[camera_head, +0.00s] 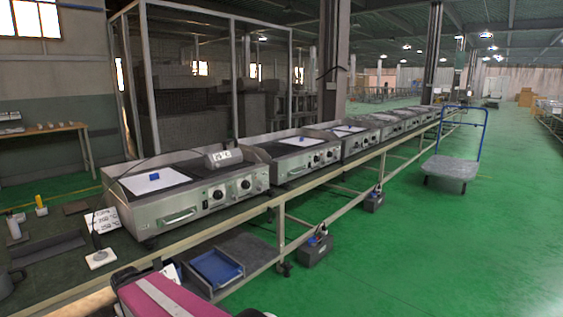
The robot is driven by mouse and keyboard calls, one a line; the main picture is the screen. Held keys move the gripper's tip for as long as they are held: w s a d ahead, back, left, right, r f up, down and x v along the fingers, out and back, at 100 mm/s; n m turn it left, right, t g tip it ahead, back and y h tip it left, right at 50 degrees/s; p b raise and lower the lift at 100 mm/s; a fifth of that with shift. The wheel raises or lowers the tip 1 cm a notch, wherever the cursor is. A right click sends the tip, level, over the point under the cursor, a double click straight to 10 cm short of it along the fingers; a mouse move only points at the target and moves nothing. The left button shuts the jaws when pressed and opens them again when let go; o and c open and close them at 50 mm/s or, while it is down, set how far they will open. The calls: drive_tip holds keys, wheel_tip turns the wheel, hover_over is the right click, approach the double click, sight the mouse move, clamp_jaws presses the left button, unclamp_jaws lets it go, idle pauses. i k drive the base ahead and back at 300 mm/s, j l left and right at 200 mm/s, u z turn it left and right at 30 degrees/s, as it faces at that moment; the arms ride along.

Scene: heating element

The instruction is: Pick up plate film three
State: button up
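A row of steel griddle units stands on a long bench. The nearest unit (190,190) has a white sheet (140,186) with a small blue piece (154,177) on its top. The second unit (290,158) has a similar white sheet (293,145) with a blue piece (300,139). The third unit (350,135) also carries a pale sheet with a small blue patch (348,126). I cannot tell which of these is plate film three, as no number is readable. My gripper is not recognisable in this view.
The bench (335,170) runs away to the right. A blue tray (216,268) lies on its lower shelf. A trolley (446,168) with a blue handle stands on open green floor at the right.

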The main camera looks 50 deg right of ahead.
sight(302, 139)
drive_tip(key=z, duration=1.85)
drive_tip(key=i+l+z, duration=0.6)
drive_tip(key=i, duration=0.3)
drive_tip(key=i+l+z, duration=0.15)
drive_tip(key=i+z, duration=0.15)
drive_tip(key=i, duration=0.15)
drive_tip(key=i+z, duration=0.3)
drive_tip(key=i, duration=1.1)
drive_tip(key=i+l+u, duration=0.1)
drive_tip(key=i, duration=0.75)
